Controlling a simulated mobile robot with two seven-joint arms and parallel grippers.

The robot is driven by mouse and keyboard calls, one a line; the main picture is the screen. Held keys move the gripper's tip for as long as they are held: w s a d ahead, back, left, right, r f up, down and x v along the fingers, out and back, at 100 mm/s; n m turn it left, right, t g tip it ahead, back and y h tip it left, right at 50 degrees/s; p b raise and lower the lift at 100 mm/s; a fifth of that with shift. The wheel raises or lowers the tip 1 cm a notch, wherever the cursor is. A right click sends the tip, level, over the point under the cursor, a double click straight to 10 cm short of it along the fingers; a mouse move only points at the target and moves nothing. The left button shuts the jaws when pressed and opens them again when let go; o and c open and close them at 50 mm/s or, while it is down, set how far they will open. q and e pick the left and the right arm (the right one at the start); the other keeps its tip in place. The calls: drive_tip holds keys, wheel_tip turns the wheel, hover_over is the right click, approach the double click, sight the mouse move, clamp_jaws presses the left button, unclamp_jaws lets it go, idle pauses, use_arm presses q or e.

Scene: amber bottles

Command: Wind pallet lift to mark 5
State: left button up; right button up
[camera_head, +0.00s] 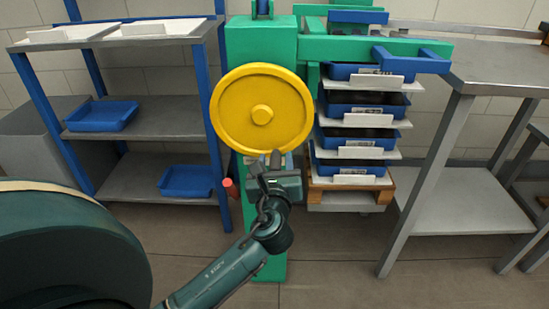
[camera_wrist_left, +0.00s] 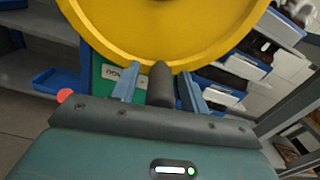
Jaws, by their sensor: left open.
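A yellow handwheel (camera_head: 262,80) is mounted on the green lift column (camera_head: 240,45). It also fills the top of the left wrist view (camera_wrist_left: 165,25). My left gripper (camera_head: 276,160) is at the wheel's lower rim. In the left wrist view the open blue fingers (camera_wrist_left: 160,85) stand either side of a dark round handle (camera_wrist_left: 160,82) at the wheel's rim. I cannot tell whether they touch it. Right of the column, blue crates (camera_head: 363,105) are stacked with white sheets between them above a wooden pallet (camera_head: 388,186). I cannot make out a numbered mark. My right gripper is out of view.
A grey shelf rack (camera_head: 160,130) with blue trays (camera_head: 103,115) stands left. A steel table (camera_head: 495,70) stands right of the crates. A red cylindrical thing (camera_head: 230,187) is beside the column. A partly hidden label (camera_wrist_left: 112,72) is behind the fingers. Floor in front is clear.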

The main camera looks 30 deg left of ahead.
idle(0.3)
use_arm(q)
clamp_jaws()
idle(0.3)
